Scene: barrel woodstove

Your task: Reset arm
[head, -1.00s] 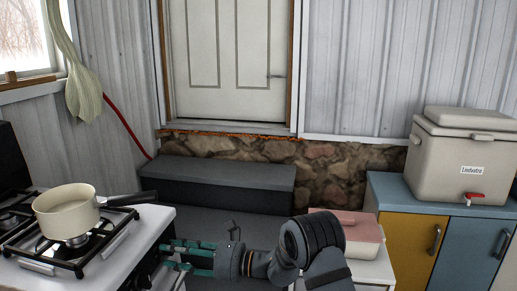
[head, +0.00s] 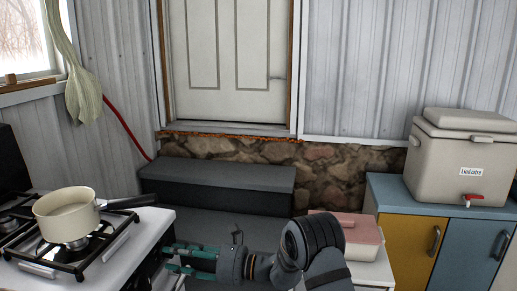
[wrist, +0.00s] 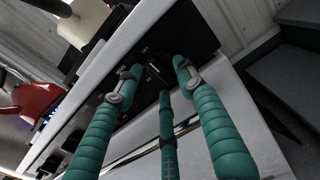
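My gripper (head: 170,258) has teal, jointed fingers and is in front of the stove's right end in the head view. In the wrist view the fingers (wrist: 158,75) are spread apart, with nothing held between them. Beyond the tips is the stove's black control panel (wrist: 190,30), with a dark knob (wrist: 155,72) close to them; contact cannot be told. My arm reaches in from the bottom of the head view.
A cream pot (head: 68,215) sits on the stove (head: 140,232). The wrist view shows a red kettle (wrist: 35,100) and a blue glow beside it. A pink-lidded box (head: 350,228) is right of my arm. A cooler (head: 460,165) stands on the cabinet (head: 400,245).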

